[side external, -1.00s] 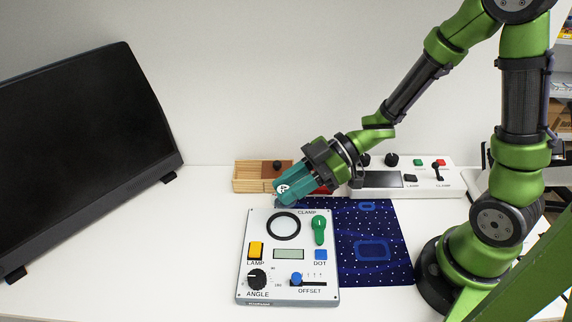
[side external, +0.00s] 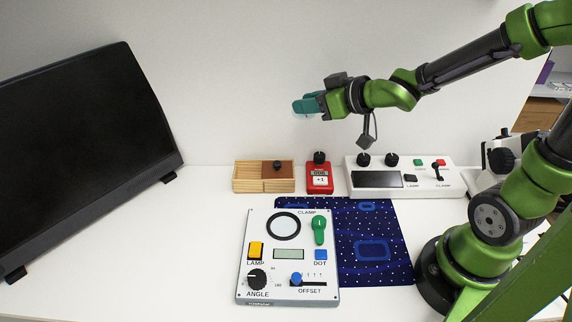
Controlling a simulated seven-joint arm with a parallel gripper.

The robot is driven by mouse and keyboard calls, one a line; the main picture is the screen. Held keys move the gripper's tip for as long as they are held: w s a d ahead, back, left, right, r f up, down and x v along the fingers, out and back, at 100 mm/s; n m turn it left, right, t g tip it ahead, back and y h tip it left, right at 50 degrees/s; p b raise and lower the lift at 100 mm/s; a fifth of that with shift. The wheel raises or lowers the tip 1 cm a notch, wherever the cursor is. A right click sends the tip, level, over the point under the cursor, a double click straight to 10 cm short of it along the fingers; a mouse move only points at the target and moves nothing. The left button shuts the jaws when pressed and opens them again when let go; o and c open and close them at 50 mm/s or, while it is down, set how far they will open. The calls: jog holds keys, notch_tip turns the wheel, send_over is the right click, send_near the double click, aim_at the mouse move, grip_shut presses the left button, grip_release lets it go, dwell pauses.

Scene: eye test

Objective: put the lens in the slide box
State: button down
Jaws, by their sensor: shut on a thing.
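My gripper (side external: 308,105), with teal fingers, is raised in the air above and behind the work, pointing left. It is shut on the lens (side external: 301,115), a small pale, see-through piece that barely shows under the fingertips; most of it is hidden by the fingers. The slide box (side external: 240,185) is a light wooden box at the back of the table, below and left of my gripper. A brown panel with a black knob (side external: 278,166) lies over its right part. The left part looks uncovered.
A red device (side external: 319,180) with a black knob stands right of the box. A white control unit (side external: 400,190) is farther right. A grey panel (side external: 262,290) and a dark blue mat (side external: 395,262) lie in front. A black monitor (side external: 85,150) fills the left.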

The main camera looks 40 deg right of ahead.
jog(key=shift+s+d+r+m+h, duration=0.1)
jog(key=shift+d+r+m+h, duration=0.25)
jog(key=shift+r, duration=0.35)
jog(key=shift+s+d+r+m+h, duration=0.1)
jog(key=shift+d+r+m+h, duration=0.2)
jog(key=shift+r, duration=0.35)
jog(key=shift+s+r+h, duration=0.15)
jog(key=shift+s+r, duration=0.05)
jog(key=shift+r, duration=0.7)
jog(key=shift+s+r+h, duration=0.1)
jog(key=shift+s+r, duration=0.05)
jog(key=shift+r, duration=0.7)
jog(key=shift+r, duration=0.1)
jog(key=shift+w+a+n+y, duration=0.2)
jog(key=shift+a+n+y, duration=0.05)
jog(key=shift+a+y, duration=0.15)
jog(key=shift+w+a+f, duration=0.1)
jog(key=shift+w+f, duration=0.2)
jog(key=shift+f, duration=0.4)
jog(key=shift+w+d+f, duration=0.2)
jog(key=shift+w+f, duration=0.1)
jog(key=shift+f, duration=0.25)
jog(key=shift+w+d+f+m+h, duration=0.15)
jog(key=shift+d+f+m+h, duration=0.25)
jog(key=shift+f, duration=0.35)
